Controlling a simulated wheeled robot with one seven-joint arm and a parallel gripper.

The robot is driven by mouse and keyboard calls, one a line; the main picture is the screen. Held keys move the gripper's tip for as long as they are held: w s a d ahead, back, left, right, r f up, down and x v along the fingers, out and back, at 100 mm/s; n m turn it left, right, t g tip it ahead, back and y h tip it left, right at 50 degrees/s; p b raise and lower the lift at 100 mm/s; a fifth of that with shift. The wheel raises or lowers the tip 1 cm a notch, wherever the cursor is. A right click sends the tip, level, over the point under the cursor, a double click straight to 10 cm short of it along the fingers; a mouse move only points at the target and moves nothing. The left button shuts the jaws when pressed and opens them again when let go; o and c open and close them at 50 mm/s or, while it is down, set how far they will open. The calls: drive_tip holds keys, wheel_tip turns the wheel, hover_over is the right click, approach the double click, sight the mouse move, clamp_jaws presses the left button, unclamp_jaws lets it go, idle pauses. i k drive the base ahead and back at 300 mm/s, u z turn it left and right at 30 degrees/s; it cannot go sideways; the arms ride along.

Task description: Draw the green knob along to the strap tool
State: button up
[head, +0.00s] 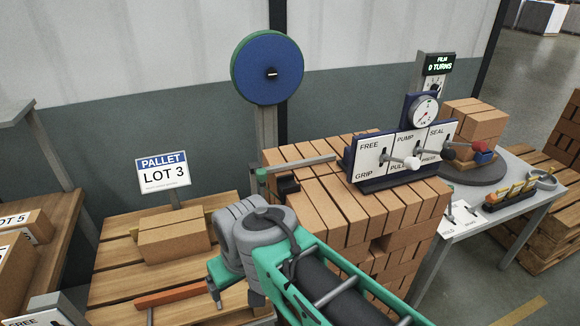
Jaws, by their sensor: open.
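A small green piece (261,174), which looks like the green knob, sits at the left end of a grey horizontal bar (305,165), at the left edge of the brick stack. The strap tool appears to be the dark blue unit with white lever panels (372,168) on the stack, marked FREE, GRIP, PUMP and SEAL, with a round gauge above. The bar's right end reaches near its left side. My gripper (216,296) is low and left of the stack, below the green piece and apart from it. It is open; its fingertips are small and partly hidden by my wrist.
The brick stack (325,205) fills the middle; my arm crosses its front. A blue reel (268,68) stands behind on a post. A pallet sign (163,172), a carton (174,236) and an orange-brown bar (172,296) are at left. A grey table (520,196) stands right.

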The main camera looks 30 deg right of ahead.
sight(255, 168)
drive_tip(key=z, duration=1.8)
drive_tip(key=k, duration=0.75)
drive_tip(key=u, duration=0.9)
drive_tip(key=i, duration=0.95)
drive_tip(key=z, duration=0.1)
drive_tip(key=k, duration=0.45)
drive_tip(key=u, duration=0.95)
drive_tip(key=i, duration=0.35)
drive_tip(key=u, duration=0.1)
